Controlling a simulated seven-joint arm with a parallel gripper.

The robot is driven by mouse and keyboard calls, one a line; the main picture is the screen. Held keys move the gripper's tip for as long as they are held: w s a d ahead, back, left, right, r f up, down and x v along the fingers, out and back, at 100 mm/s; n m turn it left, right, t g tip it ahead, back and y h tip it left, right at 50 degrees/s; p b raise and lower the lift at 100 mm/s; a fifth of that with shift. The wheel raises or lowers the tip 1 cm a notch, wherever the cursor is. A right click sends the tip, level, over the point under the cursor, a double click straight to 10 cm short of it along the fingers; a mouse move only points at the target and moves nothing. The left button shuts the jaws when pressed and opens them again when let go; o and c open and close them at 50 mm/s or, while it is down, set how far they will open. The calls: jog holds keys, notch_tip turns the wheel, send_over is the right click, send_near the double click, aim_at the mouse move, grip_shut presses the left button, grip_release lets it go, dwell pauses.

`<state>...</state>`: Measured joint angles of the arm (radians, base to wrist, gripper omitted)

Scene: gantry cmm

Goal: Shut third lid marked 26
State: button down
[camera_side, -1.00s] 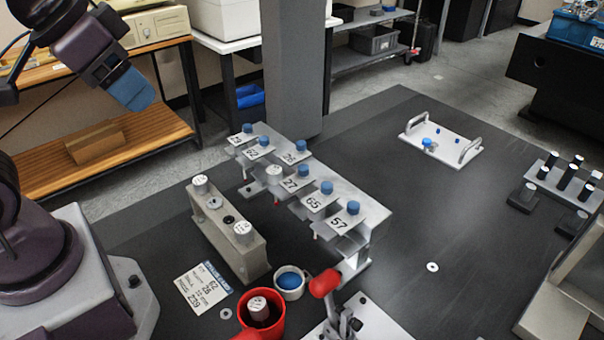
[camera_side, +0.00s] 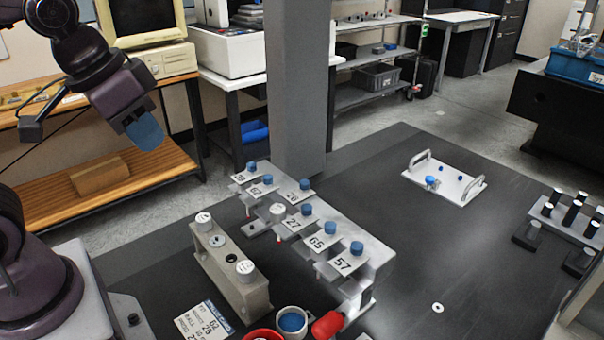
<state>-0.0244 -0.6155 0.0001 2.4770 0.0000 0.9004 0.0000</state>
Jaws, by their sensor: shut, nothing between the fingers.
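The lid marked 26 (camera_side: 292,196) is a grey plate with a blue knob (camera_side: 305,184) on the metal rack. It sits farther back and right than the lids on either side, out of their line. A white-topped cylinder (camera_side: 277,211) shows uncovered in front of it. The neighbouring lids are marked 62 (camera_side: 256,191) and 27 (camera_side: 293,224). My gripper (camera_side: 146,132), with blue fingers, hangs at the upper left, well apart from the rack. It is shut and empty.
A grey block (camera_side: 232,262) with white-topped cylinders stands left of the rack. A label card (camera_side: 203,321), a blue-filled cup (camera_side: 291,321) and a red handle (camera_side: 327,325) lie in front. A thick grey column (camera_side: 299,90) rises behind the rack. A white handled tray (camera_side: 447,178) is at right.

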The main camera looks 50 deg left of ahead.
jog(key=w+a+f+n+g+h, duration=0.1)
jog(key=w+a+f+n+g, duration=0.15)
jog(key=w, duration=0.85)
jog(key=w+a+f+n+g+h, duration=0.15)
jog(key=w+n, duration=0.25)
jog(key=w, duration=0.6)
jog(key=w+a+f+n+g+h, duration=0.1)
jog(key=w+a+f+n+g, duration=0.15)
jog(key=w, duration=0.85)
jog(key=n, duration=0.1)
send_near(299, 190)
jog(key=w+a+f, duration=0.2)
jog(key=w+f, duration=0.1)
jog(key=f, duration=0.1)
jog(key=shift+g, duration=0.35)
jog(key=shift+s+d+f, duration=0.3)
jog(key=shift+s+d, duration=0.3)
jog(key=shift+d, duration=0.25)
jog(key=shift+s+d+f, duration=0.3)
jog(key=shift+s+d, duration=0.3)
jog(key=shift+d, duration=0.25)
